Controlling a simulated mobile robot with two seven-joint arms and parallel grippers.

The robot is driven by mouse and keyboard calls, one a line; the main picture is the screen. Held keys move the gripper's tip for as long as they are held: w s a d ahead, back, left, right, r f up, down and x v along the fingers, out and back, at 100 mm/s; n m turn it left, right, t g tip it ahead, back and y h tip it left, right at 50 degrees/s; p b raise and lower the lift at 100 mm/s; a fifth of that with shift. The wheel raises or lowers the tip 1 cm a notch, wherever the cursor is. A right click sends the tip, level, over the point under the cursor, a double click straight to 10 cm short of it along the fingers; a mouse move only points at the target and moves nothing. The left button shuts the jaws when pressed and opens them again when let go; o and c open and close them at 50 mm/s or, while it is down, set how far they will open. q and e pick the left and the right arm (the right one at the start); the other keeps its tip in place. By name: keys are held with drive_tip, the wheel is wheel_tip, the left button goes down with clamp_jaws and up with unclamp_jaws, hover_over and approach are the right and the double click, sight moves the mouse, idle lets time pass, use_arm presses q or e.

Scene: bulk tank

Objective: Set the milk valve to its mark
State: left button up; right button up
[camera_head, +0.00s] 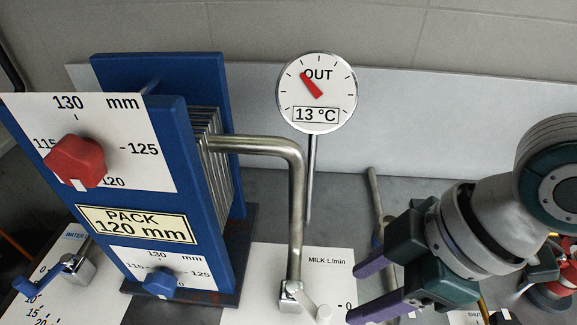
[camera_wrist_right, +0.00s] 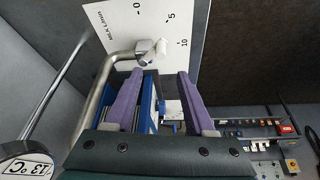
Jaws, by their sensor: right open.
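The milk valve (camera_head: 292,290) sits at the foot of a bent steel pipe, on a white MILK L/min scale card (camera_head: 325,262). Its pale lever (camera_head: 322,312) points down and right near the lower edge of the head view. The wrist view shows the valve (camera_wrist_right: 145,57), its lever (camera_wrist_right: 160,46) and a card (camera_wrist_right: 125,28) with 0, 5 and 10. I cannot make out a set mark. My right gripper (camera_head: 355,293), with purple fingers, is open and empty to the right of the lever, apart from it. My left gripper is not in view.
A blue plate pack (camera_head: 215,180) with a red knob (camera_head: 75,161) and a blue knob (camera_head: 160,281) stands left. A round OUT dial (camera_head: 317,93) reads 13 °C. A blue-handled water valve (camera_head: 75,266) is at lower left. The steel pipe (camera_head: 297,200) rises behind the valve.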

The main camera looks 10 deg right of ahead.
sight(326, 311)
drive_tip(key=b+x, duration=0.1)
drive_tip(key=x, duration=0.8)
drive_tip(key=shift+s, duration=0.2)
drive_tip(key=shift+w+a+f+b, duration=0.15)
drive_tip(key=shift+f+b, duration=0.2)
drive_tip(key=shift+f, duration=0.25)
clamp_jaws()
idle(0.6)
